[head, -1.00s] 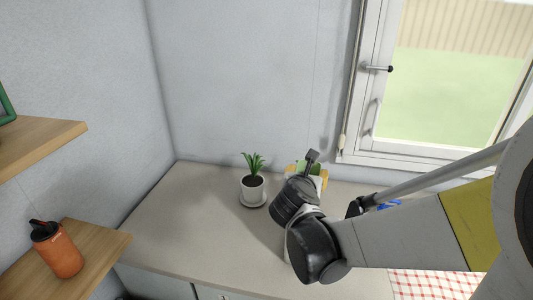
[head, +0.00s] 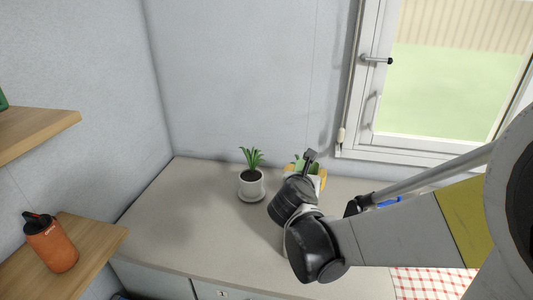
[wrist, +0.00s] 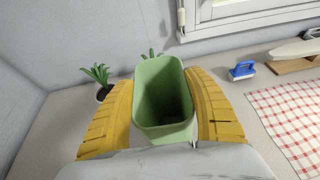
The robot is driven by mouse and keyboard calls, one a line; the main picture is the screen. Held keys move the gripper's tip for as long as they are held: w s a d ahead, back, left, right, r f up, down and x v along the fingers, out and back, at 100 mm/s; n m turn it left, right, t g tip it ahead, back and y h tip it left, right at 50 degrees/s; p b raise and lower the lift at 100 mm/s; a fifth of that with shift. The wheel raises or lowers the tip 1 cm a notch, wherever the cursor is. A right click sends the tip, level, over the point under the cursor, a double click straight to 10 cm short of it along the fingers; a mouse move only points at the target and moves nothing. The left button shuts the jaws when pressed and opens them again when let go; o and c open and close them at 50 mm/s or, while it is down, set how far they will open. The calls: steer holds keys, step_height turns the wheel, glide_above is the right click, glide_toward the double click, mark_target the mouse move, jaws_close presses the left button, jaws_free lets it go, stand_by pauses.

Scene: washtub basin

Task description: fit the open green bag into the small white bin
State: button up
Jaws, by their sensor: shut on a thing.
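The green bag (wrist: 164,92) stands open-mouthed in the wrist view, its dark inside showing. The yellow fingers of my gripper (wrist: 162,108) press on its left and right sides. In the head view, my gripper (head: 307,174) is over the back of the counter, and my wrist hides most of it. Only a little green of the bag shows there between the yellow fingers. I cannot make out the small white bin in either view.
A potted plant (head: 251,184) stands on the counter (head: 170,215) left of my gripper. An orange bottle (head: 50,242) stands on a wooden shelf. The counter's left part is clear.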

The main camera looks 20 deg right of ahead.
steer(key=shift+f+b, duration=4.95)
steer(key=shift+f, duration=0.55)
steer(key=o, duration=1.1)
steer(key=shift+o, duration=0.2)
steer(key=v, duration=1.2)
steer(key=shift+d, duration=0.1)
